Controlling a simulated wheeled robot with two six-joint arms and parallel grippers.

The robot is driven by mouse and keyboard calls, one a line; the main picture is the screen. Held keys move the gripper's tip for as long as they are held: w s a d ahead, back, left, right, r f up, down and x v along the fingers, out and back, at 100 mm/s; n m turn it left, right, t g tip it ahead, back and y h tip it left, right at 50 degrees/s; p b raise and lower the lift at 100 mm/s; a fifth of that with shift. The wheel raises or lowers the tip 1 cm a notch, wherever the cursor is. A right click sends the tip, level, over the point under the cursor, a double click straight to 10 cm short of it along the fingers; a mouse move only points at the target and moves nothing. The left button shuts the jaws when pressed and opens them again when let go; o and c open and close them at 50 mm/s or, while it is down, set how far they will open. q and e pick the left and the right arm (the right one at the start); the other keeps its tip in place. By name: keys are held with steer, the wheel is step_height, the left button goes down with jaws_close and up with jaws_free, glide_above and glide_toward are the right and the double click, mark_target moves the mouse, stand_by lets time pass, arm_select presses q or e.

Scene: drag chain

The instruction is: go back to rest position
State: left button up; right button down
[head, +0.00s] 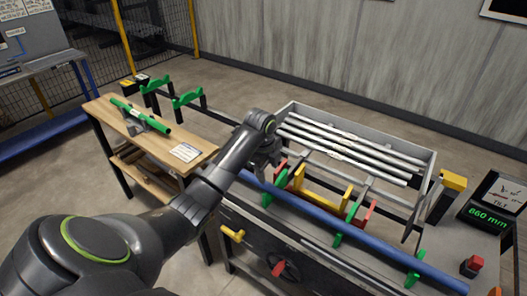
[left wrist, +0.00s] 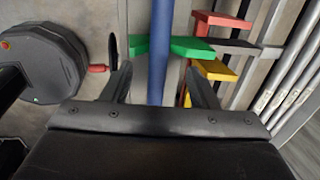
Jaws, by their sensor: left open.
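My left gripper (head: 266,160) is above the back-left end of the long blue bar (head: 345,228), at the near side of the workbench. In the left wrist view my left gripper (left wrist: 158,78) has its two fingers spread wide. The blue bar (left wrist: 160,45) shows in the gap between them, without touching either finger. How far the bar is below the fingertips I cannot tell. The bar lies along several green supports (head: 337,240). My right gripper is in neither view.
A tray of grey tubes (head: 350,148) stands behind the bar, with yellow (head: 318,193) and red brackets between. A wooden table (head: 190,142) with a green tube (head: 140,117) is at left. A display (head: 490,210) reading 860 mm stands at right. Open floor lies behind.

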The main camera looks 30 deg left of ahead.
arm_select(q)
step_height(320, 180, up, 7)
steer(key=a, duration=0.1)
steer(key=s+d+f+n, duration=0.2)
steer(key=s+f+n, duration=0.2)
steer(key=s+f, duration=0.4)
steer(key=s+d+f+n, duration=0.3)
steer(key=s+f+n, duration=0.1)
steer(key=s+f, duration=0.4)
steer(key=s+d+r+n+t+y, duration=0.1)
steer(key=s+n+t+y, duration=0.1)
steer(key=s+n, duration=1.35)
steer(key=s+a+f+m+g, duration=0.1)
steer(key=s+f+m, duration=0.15)
steer(key=f, duration=1.05)
steer(key=s+f+m+g, duration=0.1)
steer(key=s+f+m, duration=0.15)
steer(key=f, duration=0.95)
steer(key=s+d+f+g, duration=0.1)
steer(key=s+f, duration=1.3)
steer(key=f, duration=0.1)
steer(key=shift+s+h, duration=0.4)
